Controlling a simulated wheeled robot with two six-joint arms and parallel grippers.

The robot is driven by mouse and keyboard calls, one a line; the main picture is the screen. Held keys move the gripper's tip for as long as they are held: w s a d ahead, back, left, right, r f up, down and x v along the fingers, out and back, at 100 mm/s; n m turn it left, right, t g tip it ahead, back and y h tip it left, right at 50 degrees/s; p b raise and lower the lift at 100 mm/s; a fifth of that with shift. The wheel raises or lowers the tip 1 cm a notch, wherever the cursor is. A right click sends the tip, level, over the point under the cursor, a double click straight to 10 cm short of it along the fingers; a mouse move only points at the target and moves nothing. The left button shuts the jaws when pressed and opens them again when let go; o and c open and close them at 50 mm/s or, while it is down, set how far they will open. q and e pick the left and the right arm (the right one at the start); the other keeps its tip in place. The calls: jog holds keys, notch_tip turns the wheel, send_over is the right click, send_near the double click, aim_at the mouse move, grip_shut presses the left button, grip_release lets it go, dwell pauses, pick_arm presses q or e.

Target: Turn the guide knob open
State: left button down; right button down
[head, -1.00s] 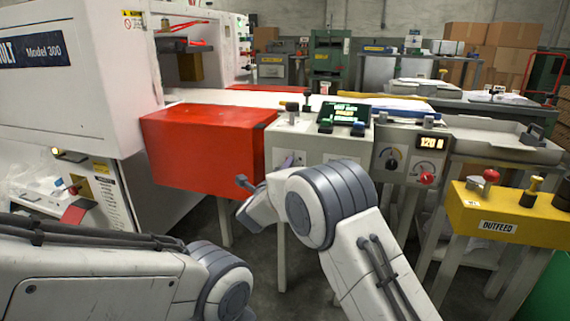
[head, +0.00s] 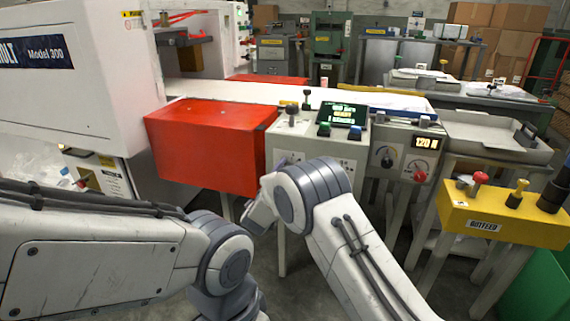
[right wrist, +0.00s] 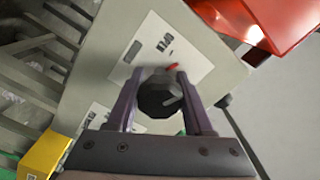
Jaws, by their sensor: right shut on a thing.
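A dark round knob (right wrist: 160,94) sits on a pale panel in the right wrist view. It has a light pointer line, and a red mark shows beside its rim. My right gripper (right wrist: 157,88) has one finger on each side of the knob and is shut on it. In the head view my right arm (head: 318,195) reaches to the front of the grey console (head: 290,150) and hides the knob and the gripper. My left arm (head: 222,262) comes in at lower left; its gripper is out of the picture.
A red box-shaped guard (head: 205,148) juts out left of the console. A panel with a dial and a 120 display (head: 427,143) stands to its right. A yellow outfeed box (head: 490,212) is farther right. Grey floor shows between the machine legs.

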jog(key=n+p, duration=0.2)
jog(key=n, duration=0.2)
jog(key=shift+a+p, duration=0.1)
jog(key=shift+p, duration=0.3)
jog(key=shift+f+n+p, duration=0.1)
jog(key=shift+n+p, duration=0.4)
jog(key=shift+n, duration=0.5)
jog(key=shift+c, duration=1.4)
grip_release()
jog(key=p+v, duration=0.2)
jog(key=v, duration=0.8)
jog(key=shift+s, duration=0.25)
